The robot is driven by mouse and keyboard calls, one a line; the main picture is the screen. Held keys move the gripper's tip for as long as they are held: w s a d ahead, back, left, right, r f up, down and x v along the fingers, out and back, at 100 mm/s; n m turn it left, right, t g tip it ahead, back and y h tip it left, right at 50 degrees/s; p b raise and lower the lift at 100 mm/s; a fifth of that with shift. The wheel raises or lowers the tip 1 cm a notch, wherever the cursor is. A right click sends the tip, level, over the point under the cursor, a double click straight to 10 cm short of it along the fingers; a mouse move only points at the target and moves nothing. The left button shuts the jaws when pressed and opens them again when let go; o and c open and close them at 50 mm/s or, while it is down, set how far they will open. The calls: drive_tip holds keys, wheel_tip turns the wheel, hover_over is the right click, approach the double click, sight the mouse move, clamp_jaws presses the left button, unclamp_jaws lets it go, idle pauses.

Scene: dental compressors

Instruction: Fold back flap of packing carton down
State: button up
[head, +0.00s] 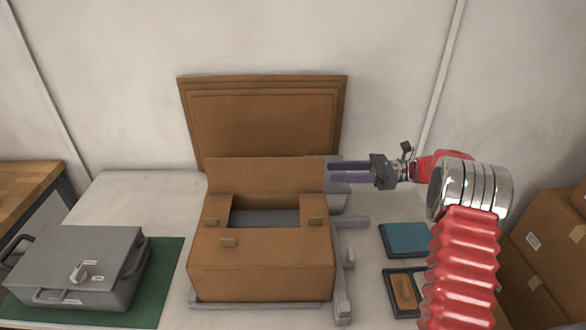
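The brown packing carton (262,276) stands in the middle of the table with a dark opening in its top, and a grey surface (265,217) shows inside. Its back flap (262,176) stands up along the rear edge of the opening. The left side flap (218,207) and right side flap (312,206) lie inward at the sides of the opening. My gripper (330,171) points left, its purple-grey fingers at the right end of the back flap's height. I cannot tell whether the fingertips touch the flap or stand behind or in front of it, nor how far apart they are.
Brown panels (265,120) lean against the wall behind the carton. A grey rail (343,285) lies along its right side. A grey case (75,263) sits on a green mat (160,280) at left. Blue (405,240) and tan (404,291) trays lie at right. More cartons (550,245) stand far right.

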sight(292, 172)
idle(0.4)
drive_tip(key=a, duration=1.3)
drive_tip(key=shift+s+a, duration=0.1)
drive_tip(key=shift+a, duration=0.25)
drive_tip(key=shift+c, duration=0.3)
clamp_jaws()
